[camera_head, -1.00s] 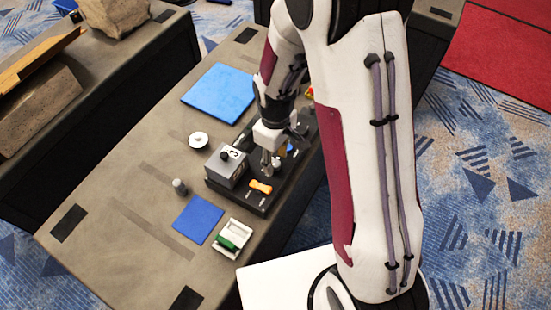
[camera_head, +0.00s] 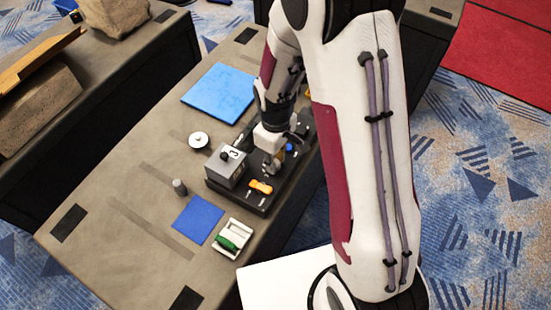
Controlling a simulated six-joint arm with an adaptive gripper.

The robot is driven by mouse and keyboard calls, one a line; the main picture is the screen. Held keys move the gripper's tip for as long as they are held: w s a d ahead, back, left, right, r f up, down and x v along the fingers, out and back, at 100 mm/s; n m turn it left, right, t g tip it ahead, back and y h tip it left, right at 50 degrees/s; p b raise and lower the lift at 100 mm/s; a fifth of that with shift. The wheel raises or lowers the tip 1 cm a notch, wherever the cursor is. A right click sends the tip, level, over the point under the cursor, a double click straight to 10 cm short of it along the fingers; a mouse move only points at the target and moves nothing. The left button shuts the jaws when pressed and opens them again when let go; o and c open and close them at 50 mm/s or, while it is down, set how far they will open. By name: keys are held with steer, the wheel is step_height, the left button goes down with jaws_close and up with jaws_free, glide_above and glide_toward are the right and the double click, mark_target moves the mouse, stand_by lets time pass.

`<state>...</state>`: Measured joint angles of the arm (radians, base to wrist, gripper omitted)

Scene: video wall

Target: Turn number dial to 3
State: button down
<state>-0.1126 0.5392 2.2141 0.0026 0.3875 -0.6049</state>
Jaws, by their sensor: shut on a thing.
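My gripper (camera_head: 271,163) points down over a black task board (camera_head: 252,200), just right of a grey box (camera_head: 228,169). It is shut on a small part on the board, apparently the number dial. The fingers hide that part, so I cannot read its setting. The grey box has a black knob on top and a dark "3" on its upper face. An orange handle (camera_head: 261,187) sits on the board in front of my gripper. A small blue knob (camera_head: 289,147) shows just behind the fingers.
The board stands on a brown table (camera_head: 120,205). Around it are a light-blue mat (camera_head: 218,92), a white disc (camera_head: 198,139), a small grey cylinder (camera_head: 180,187), a dark-blue square (camera_head: 198,220) and a white tray with a green part (camera_head: 231,240). The table's left part is clear.

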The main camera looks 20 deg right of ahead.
steer(key=shift+m, duration=0.5)
steer(key=m, duration=1)
steer(key=shift+m, duration=0.3)
stand_by(0.4)
steer(key=c, duration=1.8)
jaws_free()
steer(key=shift+r, duration=0.15)
steer(key=shift+r, duration=5.85)
